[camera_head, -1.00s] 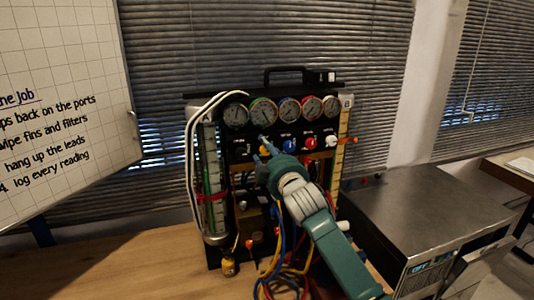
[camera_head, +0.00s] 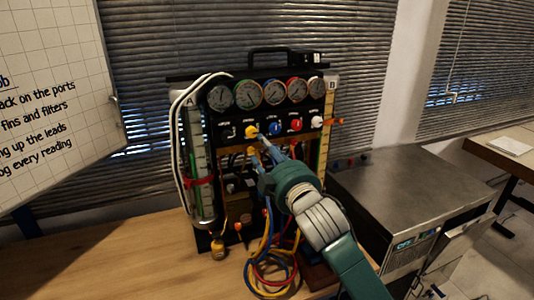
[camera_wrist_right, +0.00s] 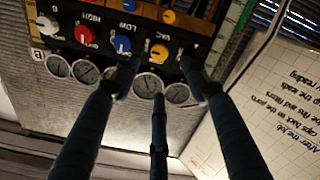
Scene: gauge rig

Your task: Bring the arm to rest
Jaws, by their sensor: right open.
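My right gripper (camera_head: 257,146) is in front of the black gauge rig (camera_head: 225,164), coming in from the lower right. Its fingers are spread and nothing is held. The yellow knob (camera_head: 251,131) shows just above and left of the fingertips. In the right wrist view my right gripper (camera_wrist_right: 162,66) shows several dark fingers apart, with the yellow knob (camera_wrist_right: 158,52) seen between two of them. Whether a finger touches the panel I cannot tell. My left gripper is out of view.
Round gauges (camera_head: 247,95) line the rig's top, with blue (camera_head: 274,128), red (camera_head: 296,125) and white (camera_head: 318,122) knobs below. Coloured hoses (camera_head: 270,275) hang beneath my gripper. A metal box (camera_head: 415,185) stands at right. The wooden bench (camera_head: 120,260) is clear at left.

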